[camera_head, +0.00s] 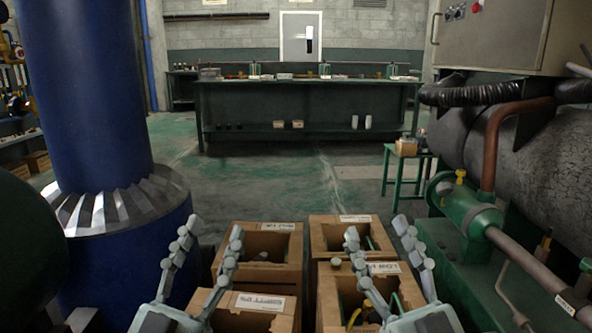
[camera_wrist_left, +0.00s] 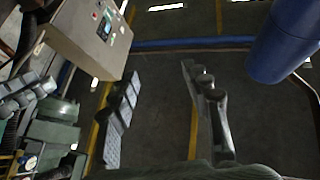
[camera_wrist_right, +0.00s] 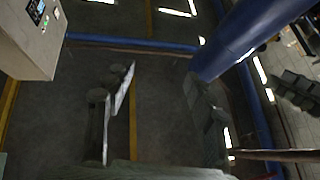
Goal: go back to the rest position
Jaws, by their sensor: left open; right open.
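My left gripper (camera_head: 208,243) is at the lower left of the head view, fingers spread and pointing up, with nothing between them. It stands in front of the left boxes. My right gripper (camera_head: 382,240) is at the lower right of the head view, also spread wide and empty, in front of the right boxes. In the left wrist view the fingers of the left gripper (camera_wrist_left: 165,105) are far apart. In the right wrist view the fingers of the right gripper (camera_wrist_right: 155,110) are apart with bare floor beyond.
Four-sided cardboard boxes stand ahead: back left (camera_head: 262,228), back right (camera_head: 350,219), front left (camera_head: 228,297) and front right (camera_head: 384,268), the last holding a yellow item. A blue column (camera_head: 85,90) is left; green and grey machinery (camera_head: 480,218) is right. A long workbench (camera_head: 300,84) stands beyond open floor.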

